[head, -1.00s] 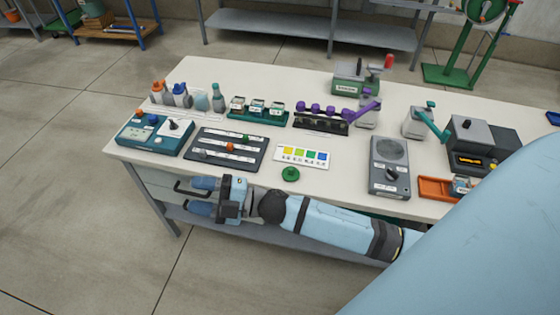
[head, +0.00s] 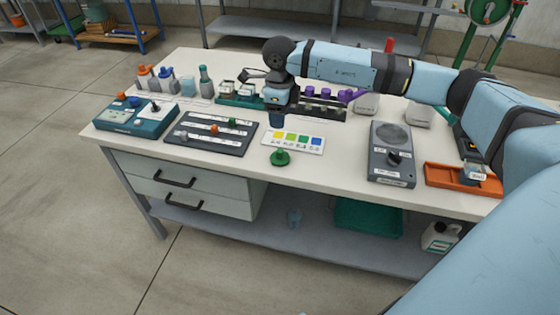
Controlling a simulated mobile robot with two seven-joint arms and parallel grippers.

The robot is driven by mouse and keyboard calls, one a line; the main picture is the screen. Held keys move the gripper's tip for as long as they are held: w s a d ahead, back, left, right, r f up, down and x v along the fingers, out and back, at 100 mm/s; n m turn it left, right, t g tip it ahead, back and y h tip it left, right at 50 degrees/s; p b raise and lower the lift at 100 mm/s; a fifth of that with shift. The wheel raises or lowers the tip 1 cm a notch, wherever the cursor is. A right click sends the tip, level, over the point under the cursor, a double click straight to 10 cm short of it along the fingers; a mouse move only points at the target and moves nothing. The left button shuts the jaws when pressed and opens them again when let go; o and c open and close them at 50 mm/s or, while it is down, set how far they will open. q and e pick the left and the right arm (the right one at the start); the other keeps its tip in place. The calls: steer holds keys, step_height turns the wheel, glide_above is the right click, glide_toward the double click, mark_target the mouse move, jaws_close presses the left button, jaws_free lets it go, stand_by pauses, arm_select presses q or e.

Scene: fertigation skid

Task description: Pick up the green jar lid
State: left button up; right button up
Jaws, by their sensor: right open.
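The green jar lid (head: 280,158) lies on the white bench top near its front edge, just in front of the colour card (head: 293,143). A small knob-like part stands up from its middle. My right gripper (head: 277,120) points down above the bench, behind the lid and apart from it. It is open, and I see nothing between its fingers. The lid is fully visible. My left gripper is not in view.
A dark slider panel (head: 210,134) lies left of the lid, and a grey meter box (head: 391,155) and orange tray (head: 463,181) stand to the right. A rack of purple-capped vials (head: 320,104) is behind.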

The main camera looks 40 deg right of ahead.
mark_target(280, 150)
step_height(280, 150, down, 8)
steer(key=shift+r, duration=0.25)
steer(key=f, duration=0.5)
steer(key=shift+s+a+f+b, duration=0.1)
steer(key=shift+s+a+b, duration=0.15)
steer(key=shift+s+b, duration=0.1)
jaws_close()
